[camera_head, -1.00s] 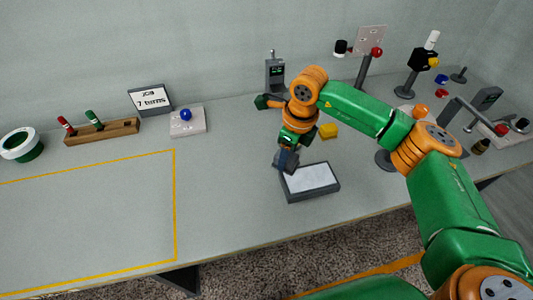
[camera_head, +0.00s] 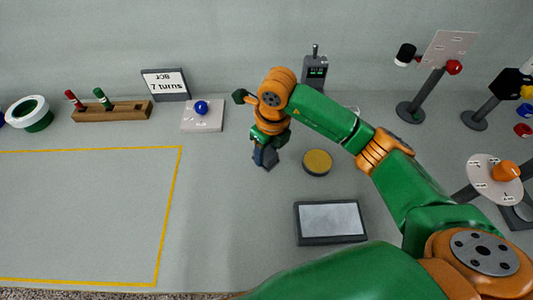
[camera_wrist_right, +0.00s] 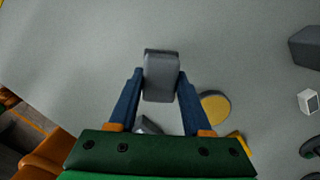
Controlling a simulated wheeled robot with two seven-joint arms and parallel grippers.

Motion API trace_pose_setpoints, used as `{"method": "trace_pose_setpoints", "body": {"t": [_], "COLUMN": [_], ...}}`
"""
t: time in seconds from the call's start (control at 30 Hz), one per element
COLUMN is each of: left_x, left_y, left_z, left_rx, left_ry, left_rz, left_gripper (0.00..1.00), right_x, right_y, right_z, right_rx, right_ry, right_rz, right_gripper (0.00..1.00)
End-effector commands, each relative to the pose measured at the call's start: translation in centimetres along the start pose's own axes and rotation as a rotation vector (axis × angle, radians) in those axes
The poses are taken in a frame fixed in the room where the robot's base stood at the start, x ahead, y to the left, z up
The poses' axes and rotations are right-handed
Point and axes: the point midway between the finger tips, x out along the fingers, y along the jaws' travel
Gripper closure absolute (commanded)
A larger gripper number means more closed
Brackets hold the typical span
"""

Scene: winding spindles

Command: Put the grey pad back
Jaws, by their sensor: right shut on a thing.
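My right gripper (camera_head: 265,158) is in the middle of the bench, to the left of a round disc with a yellow top (camera_head: 317,162). In the right wrist view, its fingers (camera_wrist_right: 158,98) are shut on the grey pad (camera_wrist_right: 160,72), a rounded block that stands out beyond the fingertips. In the head view the pad is too small and hidden among the dark fingers to make out clearly. I cannot tell whether it touches the bench. My left gripper is not in view.
A dark-framed tray with a pale surface (camera_head: 331,240) lies near the front. A white plate with a blue knob (camera_head: 202,122), a wooden rack (camera_head: 112,112) and a sign (camera_head: 166,85) stand behind left. Several stands are at the right. The yellow-outlined area (camera_head: 171,205) is clear.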

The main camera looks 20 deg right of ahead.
Motion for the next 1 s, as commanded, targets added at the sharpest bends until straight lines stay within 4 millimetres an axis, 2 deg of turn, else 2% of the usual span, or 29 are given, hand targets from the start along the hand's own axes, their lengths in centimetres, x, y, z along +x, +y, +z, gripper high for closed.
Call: {"method": "trace_pose_setpoints", "body": {"t": [0.17,0.23,0.33,0.67,0.7,0.8,1.0], "left_x": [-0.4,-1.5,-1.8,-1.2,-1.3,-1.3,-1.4], "left_y": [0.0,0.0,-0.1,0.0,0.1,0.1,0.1], "left_z": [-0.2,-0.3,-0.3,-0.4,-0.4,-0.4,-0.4], "left_rx": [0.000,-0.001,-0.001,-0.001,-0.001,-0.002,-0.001], "left_ry": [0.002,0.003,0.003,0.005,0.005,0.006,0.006], "left_rz": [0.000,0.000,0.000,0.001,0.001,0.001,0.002], "left_gripper": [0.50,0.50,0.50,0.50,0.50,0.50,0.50], "right_x": [2.4,3.5,5.1,5.9,5.8,5.7,5.7], "right_y": [-1.6,-1.5,-1.5,-1.6,-1.6,-1.5,-1.5], "right_z": [0.8,0.7,0.5,0.5,0.5,0.5,0.5], "right_rx": [0.002,-0.001,-0.002,-0.003,-0.003,-0.003,-0.003], "right_ry": [0.002,0.004,0.001,-0.003,-0.003,-0.002,-0.002], "right_rz": [0.000,0.003,0.000,-0.001,-0.001,-0.001,0.000], "right_gripper": [1.00,1.00,1.00,1.00,0.46,0.21,0.21]}}
